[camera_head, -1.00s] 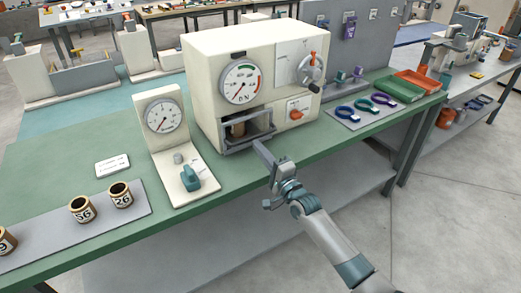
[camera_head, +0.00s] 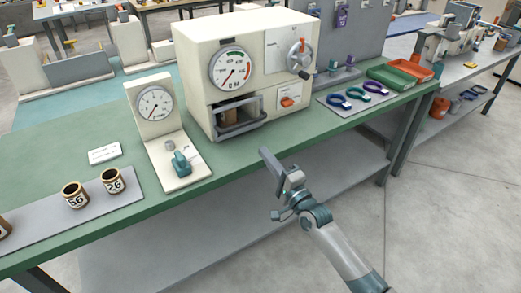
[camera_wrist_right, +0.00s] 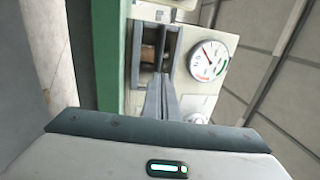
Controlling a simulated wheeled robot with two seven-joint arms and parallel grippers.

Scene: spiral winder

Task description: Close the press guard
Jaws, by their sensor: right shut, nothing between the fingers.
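The cream press (camera_head: 205,65) stands on the green bench with a gauge, a crank and an orange knob on its front. Its grey guard frame (camera_head: 261,109) sits around the low front opening and stands out a little from the face. A brown cylinder (camera_head: 230,117) shows inside. My right gripper (camera_head: 265,152) is shut and empty, in front of and below the guard, apart from it. In the right wrist view its fingertips (camera_wrist_right: 163,80) point at the opening, with a grey guard bar (camera_wrist_right: 136,55) beside them. My left gripper is out of view.
A cream gauge stand (camera_head: 150,125) with a teal knob is left of the press. Labelled jars (camera_head: 114,181) stand on a grey mat further left. Coloured rings (camera_head: 357,94) and trays (camera_head: 414,67) lie to the right. The floor before the bench is clear.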

